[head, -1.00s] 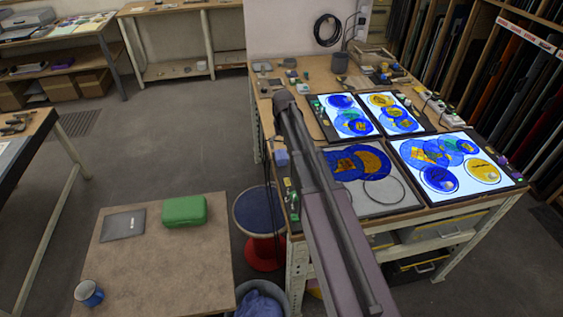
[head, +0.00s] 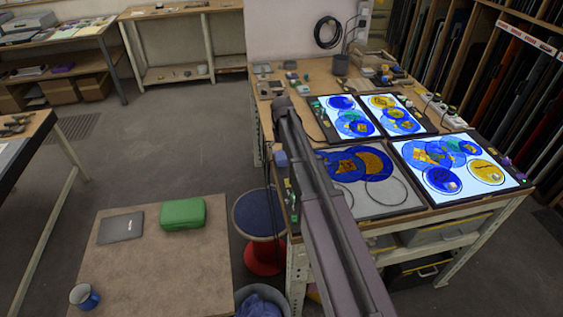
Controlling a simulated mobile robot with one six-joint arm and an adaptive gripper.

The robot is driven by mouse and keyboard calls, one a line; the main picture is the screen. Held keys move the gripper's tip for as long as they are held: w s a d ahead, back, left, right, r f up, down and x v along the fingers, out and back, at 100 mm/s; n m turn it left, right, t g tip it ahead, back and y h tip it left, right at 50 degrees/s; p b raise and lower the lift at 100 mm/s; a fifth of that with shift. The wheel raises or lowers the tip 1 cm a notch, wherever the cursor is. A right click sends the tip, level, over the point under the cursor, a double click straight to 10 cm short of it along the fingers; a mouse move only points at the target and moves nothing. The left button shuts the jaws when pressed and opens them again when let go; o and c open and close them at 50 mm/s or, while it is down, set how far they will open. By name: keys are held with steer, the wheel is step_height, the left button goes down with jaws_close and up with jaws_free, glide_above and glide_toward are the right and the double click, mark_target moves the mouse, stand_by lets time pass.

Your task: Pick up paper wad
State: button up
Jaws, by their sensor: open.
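No paper wad can be made out for certain. A small pale lump (head: 453,185) lies on the blue disc of the right lit panel, and another pale lump (head: 495,177) lies on the yellow disc beside it. They are too small to tell whether either is paper. My arm reaches up from the bottom across the workbench's left edge. My gripper does not show; the far end of the arm hides what is beyond it.
The workbench (head: 310,88) carries lit panels (head: 415,190) with coloured glass discs and several small tools. A blue-topped stool (head: 260,212) and a bin (head: 262,302) stand left of it. A low table (head: 165,265) holds a green case (head: 182,213) and blue mug (head: 84,297). Open floor lies behind.

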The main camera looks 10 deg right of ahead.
mark_target(281, 155)
steer(key=shift+f+b, duration=1.25)
steer(key=shift+f, duration=0.3)
steer(key=c, duration=0.9)
steer(key=shift+r, duration=0.15)
step_height(281, 155, up, 3)
steer(key=p, duration=0.3)
steer(key=shift+r+p, duration=0.2)
steer(key=shift+p, duration=0.15)
steer(key=s+d, duration=0.1)
steer(key=s, duration=0.4)
steer(key=s+d+r+p, duration=0.1)
steer(key=s, duration=0.4)
steer(key=s+d, duration=0.1)
steer(key=s, duration=0.4)
steer(key=shift+s+r, duration=0.2)
steer(key=shift+s, duration=0.15)
